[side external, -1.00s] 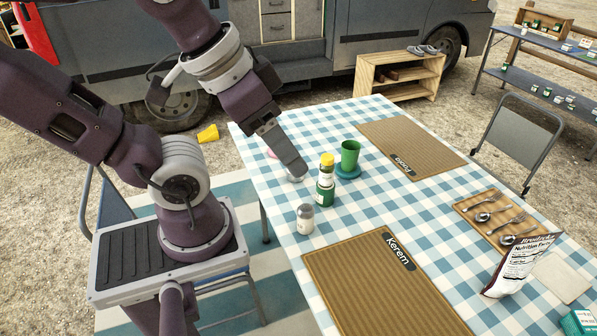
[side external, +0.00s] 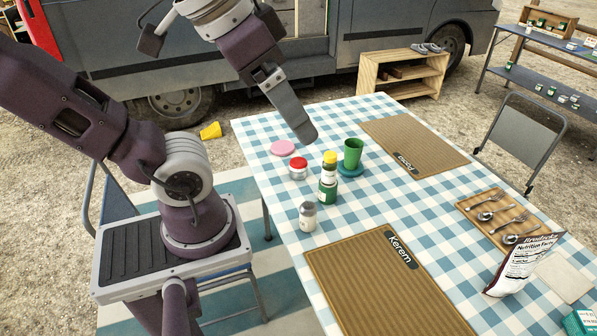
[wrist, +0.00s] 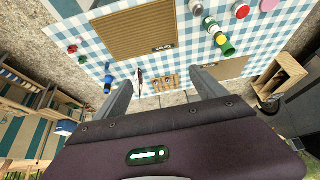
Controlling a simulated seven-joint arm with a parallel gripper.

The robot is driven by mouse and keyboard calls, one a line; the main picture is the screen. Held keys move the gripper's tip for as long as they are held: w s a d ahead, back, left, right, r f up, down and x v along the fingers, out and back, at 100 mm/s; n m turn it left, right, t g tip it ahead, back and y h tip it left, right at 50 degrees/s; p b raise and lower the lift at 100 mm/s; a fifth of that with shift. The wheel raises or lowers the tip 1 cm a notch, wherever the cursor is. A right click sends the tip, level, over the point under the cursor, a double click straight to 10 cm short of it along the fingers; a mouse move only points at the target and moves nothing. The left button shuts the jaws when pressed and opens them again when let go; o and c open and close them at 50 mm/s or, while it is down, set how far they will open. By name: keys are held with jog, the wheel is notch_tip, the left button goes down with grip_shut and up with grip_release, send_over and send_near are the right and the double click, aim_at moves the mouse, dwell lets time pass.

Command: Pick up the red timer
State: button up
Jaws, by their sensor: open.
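A small round thing with a red top and pale sides, which looks like the red timer (side external: 298,168), stands on the checked table. It also shows at the top of the wrist view (wrist: 240,10). My gripper (side external: 306,137) is in the air above the table, above and slightly right of the timer in the side view, not touching it. In the wrist view my gripper (wrist: 161,76) has its two fingers wide apart with nothing between them.
Near the timer are a pink disc (side external: 283,148), a yellow-capped green bottle (side external: 328,190), a green cup (side external: 352,153) on a blue coaster and a shaker (side external: 308,216). Small red things (wrist: 72,48) show at the wrist view's left.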

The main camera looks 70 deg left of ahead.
jog(key=w+a+n+t+y, duration=0.1)
jog(key=w+a+n+y, duration=0.2)
jog(key=w+a, duration=0.55)
jog(key=n+t+y, duration=0.3)
jog(key=n+y, duration=0.3)
send_over(296, 165)
jog(key=s, duration=0.2)
jog(key=f, duration=2.8)
jog(key=d+f, duration=0.1)
jog(key=f, duration=1.3)
jog(key=shift+w+f, duration=0.4)
jog(key=x, duration=0.6)
jog(key=shift+a+f, duration=0.1)
jog(key=shift+f, duration=0.05)
jog(key=shift+w+a+f, duration=0.2)
jog(key=shift+w+a, duration=0.15)
jog(key=c, duration=1.6)
